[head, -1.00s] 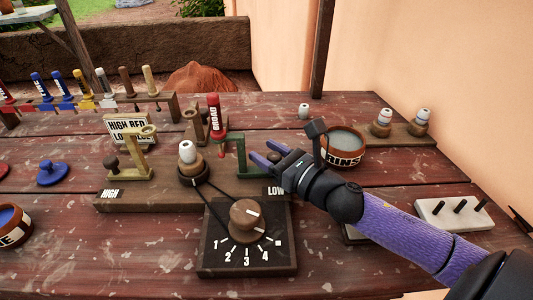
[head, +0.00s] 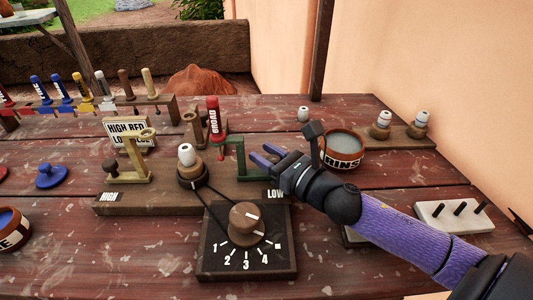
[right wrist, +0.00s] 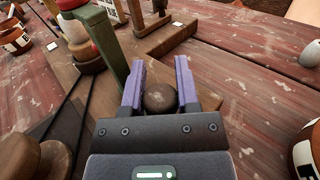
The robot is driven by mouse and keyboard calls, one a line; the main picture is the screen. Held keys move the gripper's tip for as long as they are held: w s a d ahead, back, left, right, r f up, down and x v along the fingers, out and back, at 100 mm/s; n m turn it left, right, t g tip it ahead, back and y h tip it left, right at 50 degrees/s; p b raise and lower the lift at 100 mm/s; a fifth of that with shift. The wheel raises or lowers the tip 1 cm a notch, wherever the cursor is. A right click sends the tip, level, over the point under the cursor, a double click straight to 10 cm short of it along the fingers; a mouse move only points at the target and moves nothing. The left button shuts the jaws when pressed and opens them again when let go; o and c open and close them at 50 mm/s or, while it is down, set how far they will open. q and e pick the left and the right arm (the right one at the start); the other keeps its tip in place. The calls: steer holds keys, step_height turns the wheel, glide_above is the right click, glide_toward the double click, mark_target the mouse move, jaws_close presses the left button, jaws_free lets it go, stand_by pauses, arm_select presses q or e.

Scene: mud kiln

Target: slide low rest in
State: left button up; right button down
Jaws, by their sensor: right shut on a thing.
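The low rest, a green bracket (head: 240,160), stands on the wooden base (head: 150,200) by its LOW label, right of the small white-topped brown piece (head: 187,158) on the turning head. My right gripper (head: 264,156) reaches it from the right. In the right wrist view, my right gripper (right wrist: 160,85) has its purple fingers shut on the low rest's round brown knob (right wrist: 160,99); the green post (right wrist: 107,45) rises just ahead and left. The tan high rest (head: 135,165) stands at the HIGH end. My left gripper is out of view.
A brush with a red handle (head: 213,118) stands just behind the low rest. The rinse bowl (head: 343,148) is close to the right of my gripper. A numbered dial box (head: 247,245) with a brown knob is in front. A white pegged block (head: 455,215) lies at the right.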

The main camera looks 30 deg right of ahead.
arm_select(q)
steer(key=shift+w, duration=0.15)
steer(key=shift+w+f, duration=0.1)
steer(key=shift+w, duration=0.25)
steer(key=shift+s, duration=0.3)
arm_select(e)
steer(key=shift+a, duration=0.1)
